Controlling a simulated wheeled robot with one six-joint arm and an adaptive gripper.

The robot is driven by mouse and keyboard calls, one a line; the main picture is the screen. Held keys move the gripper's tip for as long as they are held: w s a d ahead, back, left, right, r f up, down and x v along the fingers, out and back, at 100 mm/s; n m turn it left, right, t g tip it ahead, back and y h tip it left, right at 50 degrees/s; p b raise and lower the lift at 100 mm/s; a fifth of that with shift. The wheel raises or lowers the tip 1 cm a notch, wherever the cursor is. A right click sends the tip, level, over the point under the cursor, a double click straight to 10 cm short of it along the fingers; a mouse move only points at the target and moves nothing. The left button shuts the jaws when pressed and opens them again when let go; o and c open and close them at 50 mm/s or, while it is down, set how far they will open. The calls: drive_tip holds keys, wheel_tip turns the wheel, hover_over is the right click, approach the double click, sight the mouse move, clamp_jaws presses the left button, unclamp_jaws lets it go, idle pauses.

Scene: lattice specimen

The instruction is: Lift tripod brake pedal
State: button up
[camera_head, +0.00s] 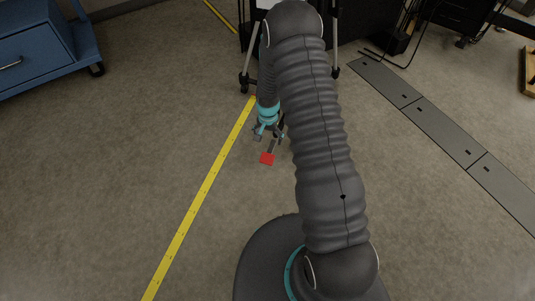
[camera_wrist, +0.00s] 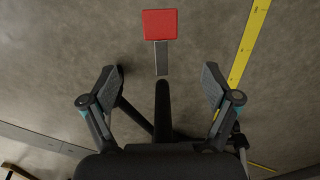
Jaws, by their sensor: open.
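The brake pedal shows as a red square pad (camera_head: 267,158) low over the floor, with a short grey stem behind it. In the wrist view the red pad (camera_wrist: 160,23) is at the top centre, and its grey stem (camera_wrist: 162,58) points down toward my gripper. My gripper (camera_wrist: 159,82) is open, with one finger on each side of the stem's line and nothing held. The pad lies beyond the fingertips. In the head view my gripper (camera_head: 269,136) is just behind the pad. A dark bar (camera_wrist: 162,108) lies between the fingers; its join with the stem is unclear.
A tripod-like stand with silver legs (camera_head: 247,65) is behind my gripper, partly hidden by my arm. A yellow floor strip (camera_head: 203,195) runs left of the pedal. A blue cabinet (camera_head: 40,50) stands at upper left. Grey floor plates (camera_head: 437,122) lie at right. Floor around the pad is clear.

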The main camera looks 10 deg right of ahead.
sight(268, 156)
wheel_tip(268, 156, down, 13)
drive_tip(key=shift+r, duration=0.1)
idle(0.4)
